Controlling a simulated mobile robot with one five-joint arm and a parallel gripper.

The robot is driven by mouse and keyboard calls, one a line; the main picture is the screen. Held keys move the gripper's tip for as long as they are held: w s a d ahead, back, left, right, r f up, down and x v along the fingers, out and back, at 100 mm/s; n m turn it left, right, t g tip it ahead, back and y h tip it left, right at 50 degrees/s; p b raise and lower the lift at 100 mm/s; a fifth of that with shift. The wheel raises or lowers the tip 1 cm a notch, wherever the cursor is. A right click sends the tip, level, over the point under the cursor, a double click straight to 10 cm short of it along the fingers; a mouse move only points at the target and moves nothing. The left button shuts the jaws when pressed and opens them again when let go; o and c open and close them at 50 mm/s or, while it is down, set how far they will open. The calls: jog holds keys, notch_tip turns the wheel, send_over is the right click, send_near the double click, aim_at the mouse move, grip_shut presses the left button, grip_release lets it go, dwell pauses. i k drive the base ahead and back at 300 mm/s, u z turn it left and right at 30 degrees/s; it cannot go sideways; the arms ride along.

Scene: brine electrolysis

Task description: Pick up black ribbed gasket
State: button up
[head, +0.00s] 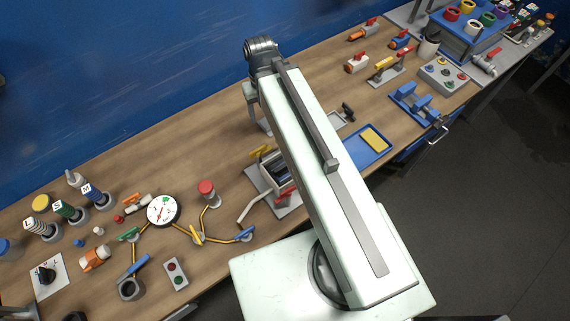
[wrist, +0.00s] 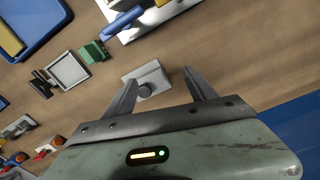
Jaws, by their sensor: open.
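I cannot identify the black ribbed gasket with certainty in either view. A small black piece (head: 348,112) lies right of my arm beside a pale square frame; a similar dark piece shows in the wrist view (wrist: 41,84), left of my gripper. Its ribs are too small to tell. My gripper (wrist: 159,77) is open, with nothing held. A light grey block with a round knob (wrist: 147,80) lies below, partly hidden by the left finger. In the head view my arm hides the gripper's tips.
A blue tray with a yellow pad (head: 367,147) lies right of my arm. A blue vise (head: 418,103) stands farther right. A round gauge (head: 163,211) and several bottles occupy the left. A green block (wrist: 94,51) lies near the square frame (wrist: 68,71). A blue wall backs the bench.

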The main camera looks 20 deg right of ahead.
aim_at(281, 169)
jog(key=u, duration=1.4)
jog(key=k, duration=1.25)
jog(key=u, duration=1.2)
jog(key=i, duration=1)
jog(key=u, duration=0.05)
